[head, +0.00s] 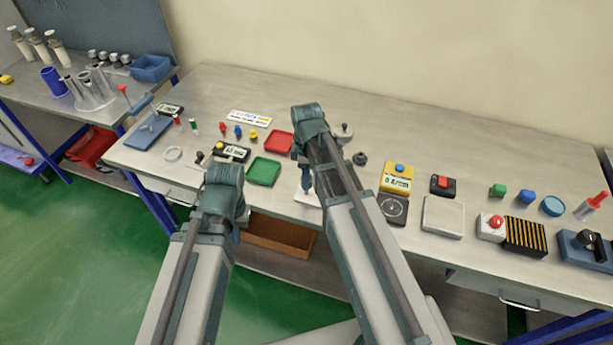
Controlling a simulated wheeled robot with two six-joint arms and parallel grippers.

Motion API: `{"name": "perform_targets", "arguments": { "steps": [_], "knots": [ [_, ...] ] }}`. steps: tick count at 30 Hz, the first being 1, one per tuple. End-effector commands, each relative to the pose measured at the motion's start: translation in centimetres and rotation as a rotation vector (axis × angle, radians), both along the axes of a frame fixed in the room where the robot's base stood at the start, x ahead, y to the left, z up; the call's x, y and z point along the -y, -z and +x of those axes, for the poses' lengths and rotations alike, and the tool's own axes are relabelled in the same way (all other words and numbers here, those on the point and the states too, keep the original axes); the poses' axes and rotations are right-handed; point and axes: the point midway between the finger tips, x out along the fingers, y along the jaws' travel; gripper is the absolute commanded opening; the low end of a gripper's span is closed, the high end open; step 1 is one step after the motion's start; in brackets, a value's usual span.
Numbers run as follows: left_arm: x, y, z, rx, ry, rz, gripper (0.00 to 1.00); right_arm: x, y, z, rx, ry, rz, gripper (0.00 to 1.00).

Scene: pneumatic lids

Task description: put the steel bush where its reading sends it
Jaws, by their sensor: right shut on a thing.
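My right gripper (306,184) points down over the front middle of the bench. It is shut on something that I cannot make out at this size. I cannot pick out the steel bush for certain. My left gripper (242,222) is at the bench's front edge, mostly hidden behind its own wrist, so its jaws do not show. A red tray (278,143) and a green tray (264,171) lie between the arms and look empty. A dark gauge with a pale display (231,153) lies left of the green tray. A card with coloured marks (250,118) lies behind them.
Right of my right arm are a yellow box with a display (398,177), a dark dial plate (392,209) and a pale square plate (443,216). A small dark part (360,159) lies beside that arm. The back right is clear.

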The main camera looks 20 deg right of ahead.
Motion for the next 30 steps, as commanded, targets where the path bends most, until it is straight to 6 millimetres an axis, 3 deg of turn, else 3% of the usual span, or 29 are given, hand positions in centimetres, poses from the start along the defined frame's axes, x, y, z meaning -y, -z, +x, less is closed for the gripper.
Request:
{"name": "perform_targets", "arguments": {
  "steps": [30],
  "knots": [
    [0.0,1.5,0.0,0.000,0.000,0.000,0.00,0.0,1.5,0.0,0.000,0.000,0.000,0.00]
  ]
}}
